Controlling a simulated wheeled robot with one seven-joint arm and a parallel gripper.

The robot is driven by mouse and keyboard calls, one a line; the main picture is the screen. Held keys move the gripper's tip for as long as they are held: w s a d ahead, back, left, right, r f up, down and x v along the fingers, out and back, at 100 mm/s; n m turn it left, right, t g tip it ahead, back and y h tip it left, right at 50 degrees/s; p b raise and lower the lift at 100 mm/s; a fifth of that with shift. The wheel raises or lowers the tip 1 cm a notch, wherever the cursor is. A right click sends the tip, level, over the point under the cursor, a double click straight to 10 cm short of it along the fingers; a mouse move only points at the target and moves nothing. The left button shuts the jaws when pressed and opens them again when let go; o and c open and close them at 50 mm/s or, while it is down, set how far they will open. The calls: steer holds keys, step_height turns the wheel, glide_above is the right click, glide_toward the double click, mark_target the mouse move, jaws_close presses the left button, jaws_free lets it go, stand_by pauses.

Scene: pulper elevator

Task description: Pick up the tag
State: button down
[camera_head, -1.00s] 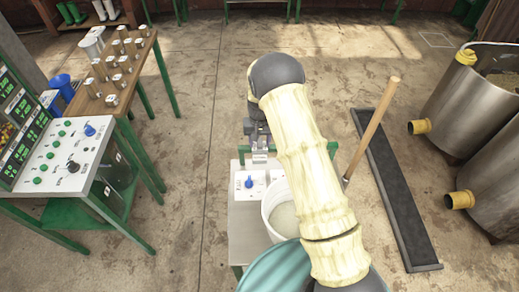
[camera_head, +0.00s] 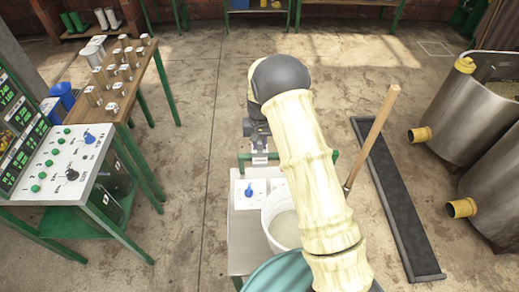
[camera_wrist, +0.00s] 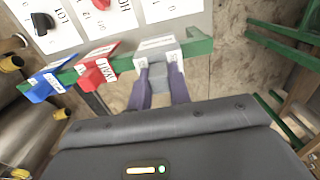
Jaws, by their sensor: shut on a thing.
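The tag (camera_wrist: 157,47) is a pale grey-white block with a printed label, at the green rail along the edge of a white panel. My gripper (camera_wrist: 161,80) is shut on it, with a dark finger on each side. The tag still appears at the rail; I cannot tell if it is free of it. A red tag (camera_wrist: 97,68) and a blue tag (camera_wrist: 42,89) sit on the same rail to the left. In the head view, my gripper (camera_head: 259,146) is beyond the small panel, with the pale tag (camera_head: 260,160) just below it.
The white panel (camera_head: 240,213) has a blue knob (camera_head: 249,192). A white bucket (camera_head: 284,228) with a wooden-handled tool (camera_head: 372,137) stands close to my arm. A control desk (camera_head: 62,165) is at left, metal tanks (camera_head: 463,115) at right.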

step_height(320, 180, up, 15)
steer(key=b, duration=0.2)
steer(key=shift+f, duration=0.2)
stand_by(1.6)
